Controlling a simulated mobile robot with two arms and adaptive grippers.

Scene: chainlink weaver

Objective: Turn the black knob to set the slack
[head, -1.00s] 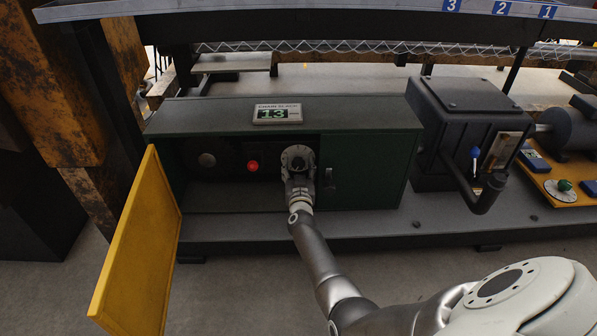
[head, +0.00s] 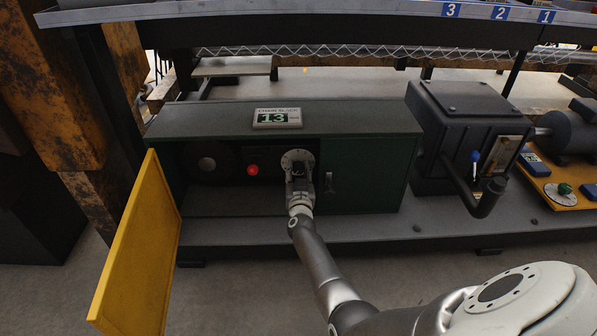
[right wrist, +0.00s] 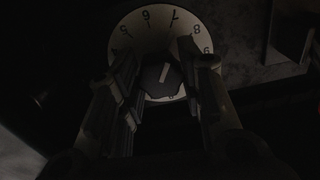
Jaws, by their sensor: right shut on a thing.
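My right gripper (head: 300,178) reaches into the open green cabinet (head: 365,172) in the head view, at the numbered dial (head: 293,155). In the right wrist view the black knob (right wrist: 160,78), with a pale pointer line, sits at the middle of the pale dial (right wrist: 125,40). The fingers of my right gripper (right wrist: 160,90) stand on either side of the knob and are shut on it. In the head view the gripper mostly hides the knob. The chain slack display (head: 277,118) on top reads 13. My left gripper is not in view.
The yellow door (head: 135,250) stands open at the left. A red button (head: 253,170) sits left of the dial, and a door latch (head: 329,182) is close on its right. A dark machine with a crank (head: 470,125) stands at the right.

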